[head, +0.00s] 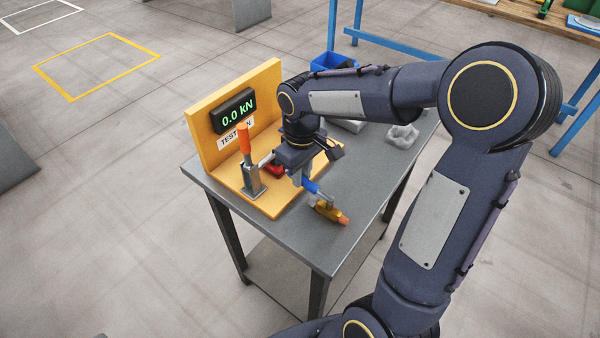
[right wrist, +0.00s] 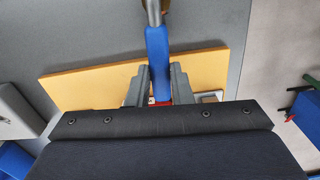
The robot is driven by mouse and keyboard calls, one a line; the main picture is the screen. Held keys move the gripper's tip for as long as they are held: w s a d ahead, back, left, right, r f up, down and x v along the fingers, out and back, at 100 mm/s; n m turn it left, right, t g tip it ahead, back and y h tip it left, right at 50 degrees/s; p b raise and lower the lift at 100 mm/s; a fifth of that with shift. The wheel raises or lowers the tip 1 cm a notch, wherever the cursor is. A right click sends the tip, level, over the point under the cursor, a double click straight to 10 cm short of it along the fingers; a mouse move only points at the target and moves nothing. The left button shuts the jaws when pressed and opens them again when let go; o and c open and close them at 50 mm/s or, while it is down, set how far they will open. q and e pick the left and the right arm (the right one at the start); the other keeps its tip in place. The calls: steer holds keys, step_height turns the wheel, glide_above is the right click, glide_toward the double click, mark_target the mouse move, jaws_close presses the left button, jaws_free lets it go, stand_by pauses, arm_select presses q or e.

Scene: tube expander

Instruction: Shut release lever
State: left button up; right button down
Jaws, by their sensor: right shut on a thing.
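An orange-handled lever (head: 245,140) stands upright on a grey metal bracket (head: 251,182) at the front left of the yellow test stand (head: 195,122). A red part (head: 274,171) lies low on the stand's base, partly hidden by my arm. I cannot tell which part is the release lever. My right gripper (head: 299,180) points down at the base's right edge. It is shut on a blue handle, seen between its two fingers in the right wrist view (right wrist: 158,52). A brass-coloured end piece with an orange tip (head: 330,211) extends from this handle. My left gripper is not in view.
The stand's display (head: 234,110) reads 0.0 kN. The stand is on a grey table (head: 315,245) whose front right is clear. A pale grey block (head: 402,135) lies at the table's far right, and a blue bin (head: 333,61) is behind.

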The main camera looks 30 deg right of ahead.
steer(key=d+m, duration=0.1)
steer(key=m, duration=0.1)
steer(key=d+m, duration=0.2)
steer(key=shift+w, duration=0.2)
steer(key=d+m, duration=0.1)
steer(key=m, duration=0.1)
steer(key=d+m, duration=0.2)
steer(key=shift+s+d+m+p, duration=0.15)
steer(key=shift+s+m+p, duration=0.15)
steer(key=shift+s+p, duration=0.1)
steer(key=d+m, duration=0.1)
steer(key=s+d+m, duration=0.1)
steer(key=m, duration=0.1)
steer(key=shift+s+d+m, duration=0.1)
steer(key=shift+s+m, duration=0.1)
steer(key=shift+m, duration=0.1)
steer(key=shift+s+d+m+p, duration=0.3)
steer(key=shift+s+d+m, duration=0.35)
steer(key=shift+m, duration=0.55)
steer(key=shift+s+d+m, duration=0.2)
steer(key=shift+s+m, duration=0.25)
steer(key=shift+m, duration=0.2)
steer(key=shift+s+d+m, duration=0.2)
steer(key=shift+s+m, duration=0.2)
steer(key=shift+m, duration=0.25)
steer(key=c, duration=1.3)
jaws_free()
steer(key=shift+s, duration=0.1)
steer(key=shift+r, duration=0.1)
